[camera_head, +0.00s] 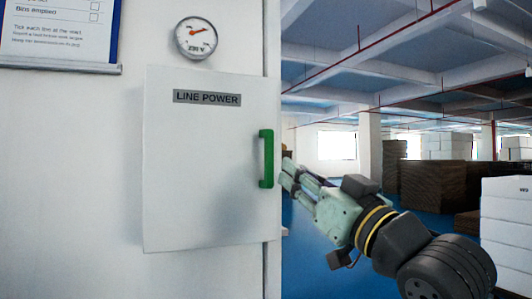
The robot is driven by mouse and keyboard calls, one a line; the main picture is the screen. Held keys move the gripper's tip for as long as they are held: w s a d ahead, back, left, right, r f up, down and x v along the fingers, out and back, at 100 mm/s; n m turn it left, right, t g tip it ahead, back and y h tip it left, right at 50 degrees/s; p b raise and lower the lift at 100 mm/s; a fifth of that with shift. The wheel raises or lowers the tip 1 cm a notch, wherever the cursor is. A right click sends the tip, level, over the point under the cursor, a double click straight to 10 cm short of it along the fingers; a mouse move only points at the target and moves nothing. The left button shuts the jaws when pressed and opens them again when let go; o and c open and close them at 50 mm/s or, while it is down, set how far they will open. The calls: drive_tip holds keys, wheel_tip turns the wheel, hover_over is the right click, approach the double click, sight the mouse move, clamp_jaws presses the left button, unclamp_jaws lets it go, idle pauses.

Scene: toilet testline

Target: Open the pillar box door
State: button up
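The pillar box door (205,170) is a light grey panel labelled LINE POWER, mounted on the white pillar, and it looks shut. Its green vertical handle (267,158) is near the door's right edge. My gripper (286,172) is just right of the handle, with its fingers pointing left toward it. Whether the fingertips touch the handle cannot be told. How far the fingers are apart is also unclear at this size.
A round gauge (196,38) is on the pillar above the door. A framed notice (60,33) hangs at the upper left. White stacked boxes (506,225) stand at the right, and brown stacks (432,186) are farther back. Blue floor lies beyond the pillar's right edge.

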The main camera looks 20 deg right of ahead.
sight(271, 155)
drive_tip(key=p+x, duration=0.2)
drive_tip(key=x, duration=0.8)
drive_tip(key=shift+c, duration=0.5)
clamp_jaws()
